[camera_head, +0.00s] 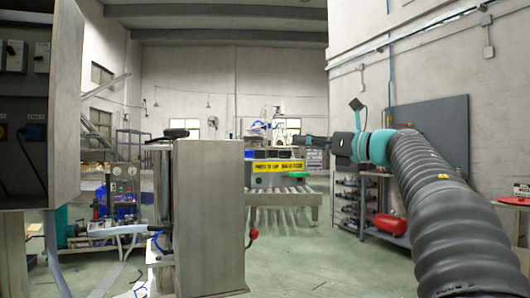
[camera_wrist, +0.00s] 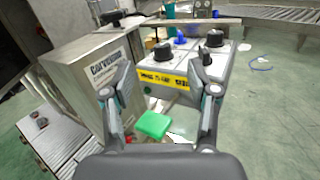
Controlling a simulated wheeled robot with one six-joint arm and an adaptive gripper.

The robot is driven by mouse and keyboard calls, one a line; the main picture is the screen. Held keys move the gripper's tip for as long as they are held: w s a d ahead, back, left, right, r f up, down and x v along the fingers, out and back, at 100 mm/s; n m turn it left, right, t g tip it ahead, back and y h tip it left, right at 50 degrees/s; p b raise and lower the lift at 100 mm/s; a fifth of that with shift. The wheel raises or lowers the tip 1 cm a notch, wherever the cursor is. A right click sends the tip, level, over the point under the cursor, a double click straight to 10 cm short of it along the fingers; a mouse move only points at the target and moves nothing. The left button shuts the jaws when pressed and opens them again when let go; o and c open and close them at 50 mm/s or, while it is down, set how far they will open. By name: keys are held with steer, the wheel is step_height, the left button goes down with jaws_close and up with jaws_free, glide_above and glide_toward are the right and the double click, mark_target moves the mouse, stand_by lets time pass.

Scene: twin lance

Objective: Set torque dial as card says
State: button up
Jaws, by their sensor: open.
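My gripper (camera_wrist: 160,98) is open, with its two fingers apart and nothing held between them. In the wrist view, a light grey control box (camera_wrist: 185,66) lies beyond the fingertips. It carries a black knob (camera_wrist: 163,51) at left, another black knob (camera_wrist: 214,38) at right and a small black lever-like part (camera_wrist: 206,57). I cannot tell which is the torque dial. A yellow label (camera_wrist: 162,78) runs along its front; the label also shows in the head view (camera_head: 277,167). A green square piece (camera_wrist: 153,124) shows below, between the fingers. No card can be made out for certain.
A metal cabinet (camera_wrist: 88,62) with a white printed sign stands left of the control box; it also shows in the head view (camera_head: 208,215). A roller conveyor (camera_head: 285,198) stands behind. A shelf rack (camera_head: 372,205) is at right. The green floor (camera_head: 340,265) in front is open.

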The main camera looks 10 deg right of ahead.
mark_target(260, 154)
steer(key=shift+n+g+h, duration=0.3)
steer(key=shift+n+g, duration=0.1)
steer(key=shift+n, duration=0.3)
steer(key=x, duration=0.4)
steer(key=f+p+x, duration=0.1)
steer(key=x, duration=0.4)
steer(key=p+x, duration=0.1)
steer(key=x, duration=0.3)
steer(key=shift+w+a+f, duration=0.25)
steer(key=shift+f, duration=0.15)
steer(key=shift+c, duration=0.2)
jaws_close()
